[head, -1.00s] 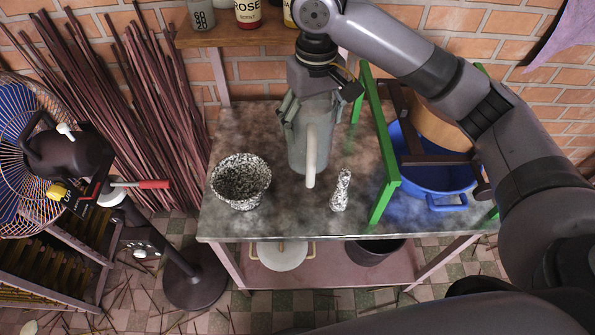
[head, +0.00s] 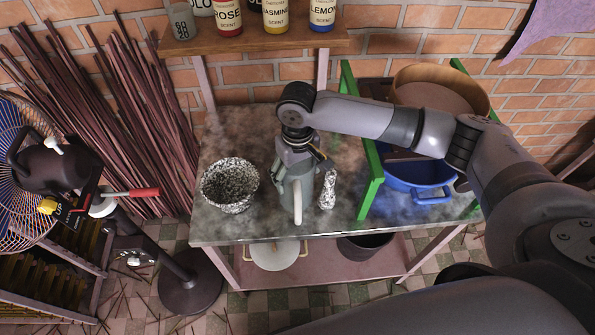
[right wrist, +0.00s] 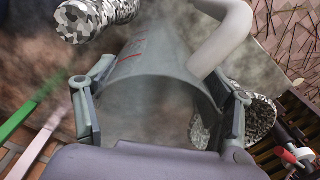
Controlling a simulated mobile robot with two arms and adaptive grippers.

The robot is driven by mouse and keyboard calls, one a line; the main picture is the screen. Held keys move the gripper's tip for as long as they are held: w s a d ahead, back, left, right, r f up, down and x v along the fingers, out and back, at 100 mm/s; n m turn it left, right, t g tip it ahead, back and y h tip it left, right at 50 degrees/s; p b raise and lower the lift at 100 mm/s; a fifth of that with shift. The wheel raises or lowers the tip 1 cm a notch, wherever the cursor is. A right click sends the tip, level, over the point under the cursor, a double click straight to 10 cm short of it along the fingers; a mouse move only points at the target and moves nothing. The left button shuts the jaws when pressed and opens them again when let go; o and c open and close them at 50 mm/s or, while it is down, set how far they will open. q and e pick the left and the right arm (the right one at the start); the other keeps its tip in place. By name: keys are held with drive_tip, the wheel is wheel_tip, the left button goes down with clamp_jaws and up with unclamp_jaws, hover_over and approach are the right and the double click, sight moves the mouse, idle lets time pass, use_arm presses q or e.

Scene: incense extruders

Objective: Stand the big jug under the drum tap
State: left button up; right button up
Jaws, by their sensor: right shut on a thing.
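The big jug (head: 308,190) is grey with a long white handle (head: 297,200). It is over the middle of the metal-topped table (head: 225,228), between a speckled bowl and a speckled pestle. My right gripper (head: 297,155) is shut on the jug's rim from above. In the right wrist view the fingers (right wrist: 160,112) press on opposite sides of the jug's open mouth (right wrist: 150,65). The jug looks near upright; I cannot tell whether its base touches the table. I cannot make out the drum tap for certain. My left gripper is not in view.
The speckled bowl (head: 230,184) and pestle (head: 327,190) flank the jug closely. A green frame (head: 369,200) and blue tub (head: 420,178) stand to the right. Scent bottles (head: 276,14) line the shelf behind. A black machine (head: 60,165) with a red-handled lever (head: 140,192) is at left.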

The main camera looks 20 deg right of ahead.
drive_tip(key=o, duration=1.4)
drive_tip(key=shift+r, duration=0.1)
